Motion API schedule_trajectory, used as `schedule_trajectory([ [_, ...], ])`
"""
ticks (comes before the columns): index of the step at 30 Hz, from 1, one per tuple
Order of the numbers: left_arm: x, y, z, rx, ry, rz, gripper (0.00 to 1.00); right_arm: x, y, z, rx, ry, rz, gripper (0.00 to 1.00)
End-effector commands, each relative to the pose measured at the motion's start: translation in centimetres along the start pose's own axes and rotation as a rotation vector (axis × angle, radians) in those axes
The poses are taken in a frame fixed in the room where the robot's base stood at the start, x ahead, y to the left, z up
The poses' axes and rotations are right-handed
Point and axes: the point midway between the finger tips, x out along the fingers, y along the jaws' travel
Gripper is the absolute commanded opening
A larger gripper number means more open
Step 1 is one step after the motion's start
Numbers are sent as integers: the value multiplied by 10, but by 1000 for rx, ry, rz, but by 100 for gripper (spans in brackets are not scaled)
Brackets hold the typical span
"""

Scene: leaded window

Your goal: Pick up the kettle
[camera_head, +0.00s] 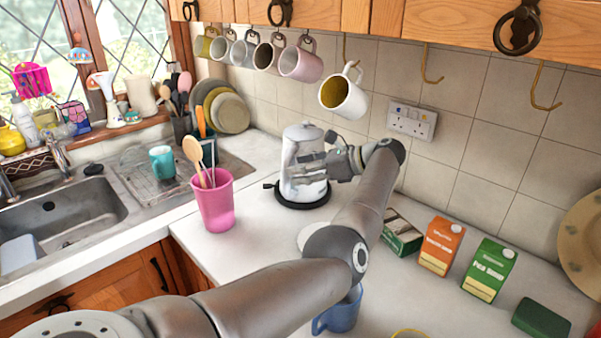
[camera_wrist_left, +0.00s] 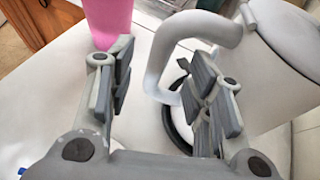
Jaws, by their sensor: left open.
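The white kettle (camera_head: 302,133) stands upright on its round black base (camera_head: 303,204) on the worktop near the tiled wall. My left gripper (camera_head: 312,163) is in front of the kettle and hides part of its side. In the left wrist view, the kettle's body (camera_wrist_left: 290,50) is at the right and its pale handle (camera_wrist_left: 160,62) loops toward the space between the fingers. The left gripper (camera_wrist_left: 160,95) is open, with one finger on each side of the handle's outer part. I see no grip on the handle. My right gripper is out of view.
A pink utensil pot (camera_head: 213,203) stands left of the kettle. Mugs hang from hooks above, including a white one (camera_head: 343,95). An orange carton (camera_head: 441,246), a green carton (camera_head: 489,270) and a blue mug (camera_head: 341,312) stand nearer. The sink (camera_head: 70,215) is at the left.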

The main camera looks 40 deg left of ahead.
Motion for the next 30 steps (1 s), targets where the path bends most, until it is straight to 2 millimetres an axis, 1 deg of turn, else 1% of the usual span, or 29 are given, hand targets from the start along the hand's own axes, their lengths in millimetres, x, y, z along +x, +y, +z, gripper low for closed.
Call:
schedule_trajectory([
  [5,12,1,4,2,-1,1,47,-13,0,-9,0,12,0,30],
  [9,29,2,8,2,-2,2,47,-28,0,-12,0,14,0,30],
  [12,43,2,8,3,-2,2,47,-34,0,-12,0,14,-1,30],
  [15,51,1,5,2,-2,0,47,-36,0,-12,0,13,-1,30],
  [23,54,1,3,1,0,-2,47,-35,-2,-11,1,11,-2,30],
  [30,54,1,4,1,0,-1,16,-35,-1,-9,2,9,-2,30],
])
